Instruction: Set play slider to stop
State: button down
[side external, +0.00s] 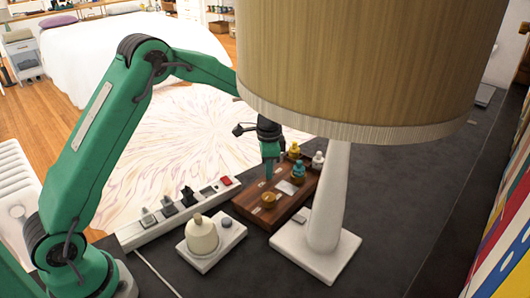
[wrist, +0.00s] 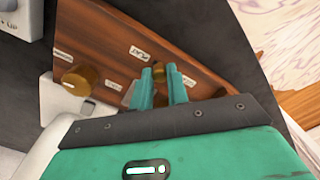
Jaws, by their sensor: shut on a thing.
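A dark wooden box (side external: 247,206) lies on the dark tabletop and bears small white labels, too small to read surely. It also fills the upper middle of the wrist view (wrist: 100,32). A brass knob (side external: 269,199) is at its near end, at the left in the wrist view (wrist: 75,80). My gripper (wrist: 160,72) points down over the box, its teal fingers either side of a small brass piece (wrist: 158,70), seemingly the play slider's handle. The jaws are shut on it. Labels lie on both sides of the fingers. In the side view my gripper (side external: 269,178) hides the handle.
A lamp (side external: 323,215) stands close right. A power strip (side external: 160,218) and a cream domed device (side external: 203,235) lie left.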

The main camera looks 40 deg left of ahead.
aim_at(274, 175)
jog(key=shift+w+a, duration=0.1)
jog(key=shift+w, duration=1.25)
jog(key=c, duration=1.3)
grip_release()
jog(key=shift+c, duration=0.2)
jog(key=shift+r, duration=0.15)
notch_tip(274, 175, up, 8)
jog(key=shift+f, duration=0.2)
jog(key=shift+s+r, duration=0.1)
